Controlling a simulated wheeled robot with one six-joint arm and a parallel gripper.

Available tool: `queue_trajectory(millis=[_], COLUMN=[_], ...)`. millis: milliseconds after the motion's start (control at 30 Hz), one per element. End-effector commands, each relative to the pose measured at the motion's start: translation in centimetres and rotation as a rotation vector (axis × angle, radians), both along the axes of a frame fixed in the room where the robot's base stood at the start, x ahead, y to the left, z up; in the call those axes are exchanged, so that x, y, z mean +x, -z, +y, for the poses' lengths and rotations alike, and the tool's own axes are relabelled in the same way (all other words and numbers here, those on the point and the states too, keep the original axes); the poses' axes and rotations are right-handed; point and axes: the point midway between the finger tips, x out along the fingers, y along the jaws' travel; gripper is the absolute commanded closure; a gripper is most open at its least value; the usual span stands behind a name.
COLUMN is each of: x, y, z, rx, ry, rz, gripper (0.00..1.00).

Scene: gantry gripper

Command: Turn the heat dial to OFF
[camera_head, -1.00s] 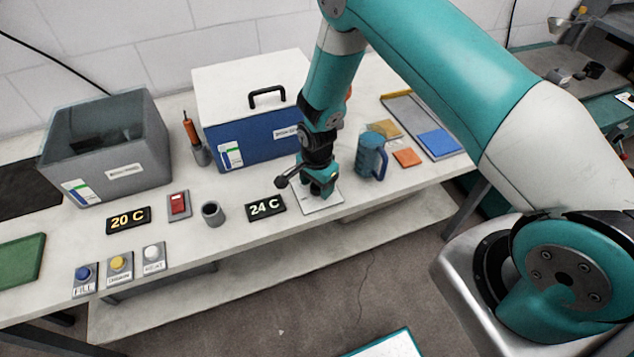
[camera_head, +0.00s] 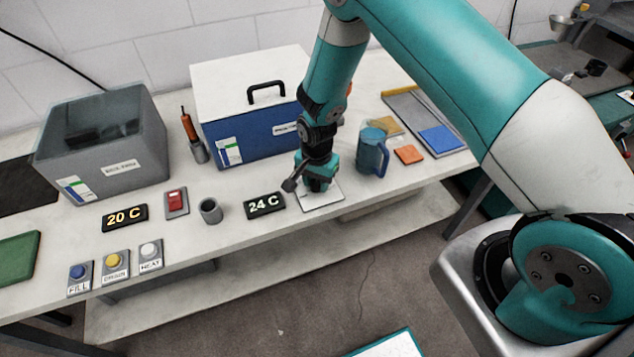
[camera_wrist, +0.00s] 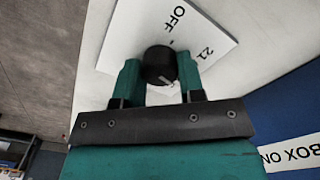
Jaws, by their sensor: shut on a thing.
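The heat dial (camera_wrist: 159,62) is a black round knob on a white plate (camera_wrist: 205,22) printed "OFF" and "21". A pale mark on the knob points toward the bottom of the wrist view, away from the "OFF" print. My gripper (camera_wrist: 159,74) has one teal finger on each side of the knob and is shut on it. In the head view my gripper (camera_head: 318,189) points down over the white plate (camera_head: 322,203) and hides the knob. The display (camera_head: 264,205) left of the plate reads "24 C".
A blue box (camera_head: 250,140) with a white lid stands behind my gripper. A blue mug (camera_head: 371,155) is close on the right. A grey cup (camera_head: 210,211), a red switch (camera_head: 176,201) and a "20 C" display (camera_head: 125,217) are left. Push buttons (camera_head: 113,261) line the front edge.

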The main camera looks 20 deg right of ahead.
Motion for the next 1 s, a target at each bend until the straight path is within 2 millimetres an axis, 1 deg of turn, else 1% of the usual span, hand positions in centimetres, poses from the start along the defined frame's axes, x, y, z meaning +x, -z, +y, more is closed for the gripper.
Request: queue_trajectory(millis=[33, 1000], x=[0.01, -0.06], y=[0.22, 0.11], z=[0.01, -0.01], rx=[0.0, 0.0], ry=[-0.044, -0.965], rz=[0.0, 0.003], gripper=[0.88, 0.88])
